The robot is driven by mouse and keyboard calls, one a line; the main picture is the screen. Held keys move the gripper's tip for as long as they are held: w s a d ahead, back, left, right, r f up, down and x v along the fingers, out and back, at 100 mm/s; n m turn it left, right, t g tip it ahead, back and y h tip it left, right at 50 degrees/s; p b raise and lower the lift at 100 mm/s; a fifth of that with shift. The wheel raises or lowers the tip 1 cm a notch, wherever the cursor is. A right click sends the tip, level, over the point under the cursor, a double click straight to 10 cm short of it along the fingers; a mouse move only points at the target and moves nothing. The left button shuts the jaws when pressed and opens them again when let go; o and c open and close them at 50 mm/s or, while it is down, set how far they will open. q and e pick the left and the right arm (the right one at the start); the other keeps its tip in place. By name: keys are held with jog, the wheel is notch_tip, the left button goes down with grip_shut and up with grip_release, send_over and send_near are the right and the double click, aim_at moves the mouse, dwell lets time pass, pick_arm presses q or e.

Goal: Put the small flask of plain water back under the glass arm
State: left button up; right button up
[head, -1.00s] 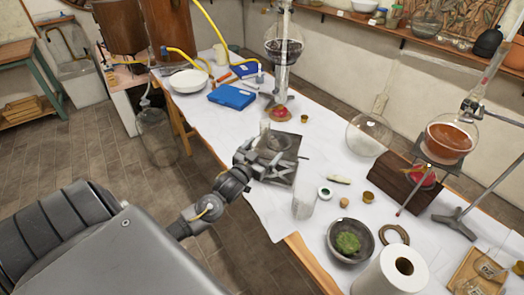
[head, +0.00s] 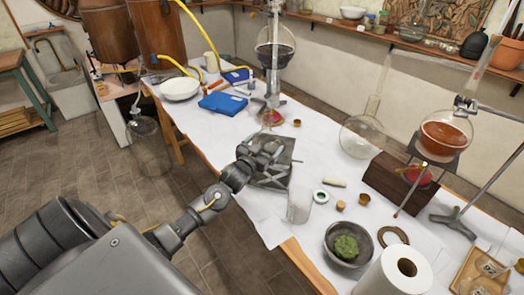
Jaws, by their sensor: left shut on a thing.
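My left gripper (head: 264,152) is over the dark grey slab (head: 272,183) near the table's front edge. It is shut on a small clear glass thing, which looks like the small flask (head: 272,143). The fingers hide much of it, and I cannot tell whether it touches the slab. A thin glass arm (head: 141,88) comes down beside the copper vessel at the left, with a clear round glass vessel (head: 143,128) below it. My right gripper is not in view.
A clear beaker (head: 299,208) stands right of the slab. A bowl of green matter (head: 346,246) and a paper roll (head: 400,272) are in front.

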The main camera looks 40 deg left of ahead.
aim_at(271, 136)
pick_arm(q)
jog(key=shift+w+a+b, duration=0.25)
jog(key=shift+w+b, duration=0.15)
jog(key=shift+w, duration=0.7)
jog(key=shift+w+a+b, duration=0.2)
jog(key=shift+w+b, duration=0.2)
jog(key=shift+w, duration=0.65)
jog(key=shift+w+a+b, duration=0.15)
jog(key=shift+w+b, duration=0.15)
jog(key=shift+w, duration=0.45)
jog(key=shift+s, duration=0.1)
jog(key=shift+f, duration=0.3)
jog(key=shift+f, duration=0.45)
jog(key=o, duration=0.9)
jog(key=shift+c, duration=0.2)
